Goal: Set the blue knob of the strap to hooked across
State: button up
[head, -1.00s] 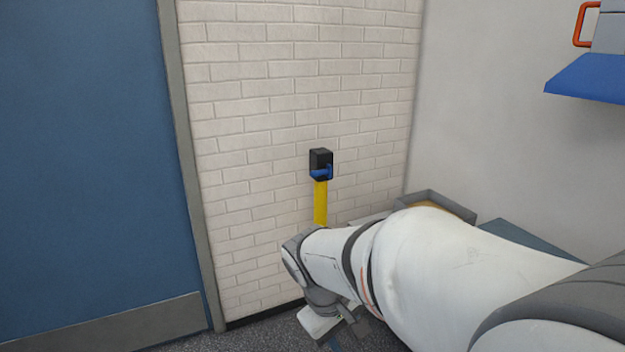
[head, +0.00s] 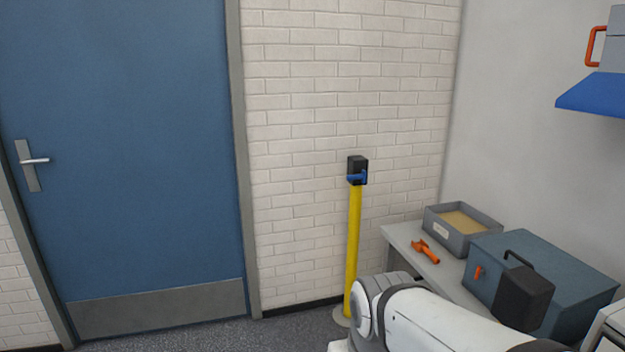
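A yellow post (head: 352,245) stands upright on the floor in front of the white brick wall. On its top sits a black strap housing (head: 357,163). The blue knob (head: 357,177) shows on the housing's front, low down. No strap is seen drawn out from the housing. My white arm reaches in from the lower right, and its visible part is below and right of the housing, apart from it. My gripper is out of the picture, below the lower edge.
A blue door (head: 130,150) with a lever handle is on the left. At right, a grey bench (head: 397,236) bears a grey tray (head: 480,240), an orange tool (head: 425,250) and a blue-grey case (head: 590,290). A blue shelf (head: 595,93) juts out above. Floor is clear before the door.

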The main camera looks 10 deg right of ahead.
aim_at(362, 176)
jog(key=z, duration=0.45)
jog(key=i, duration=1.75)
jog(key=u, duration=0.55)
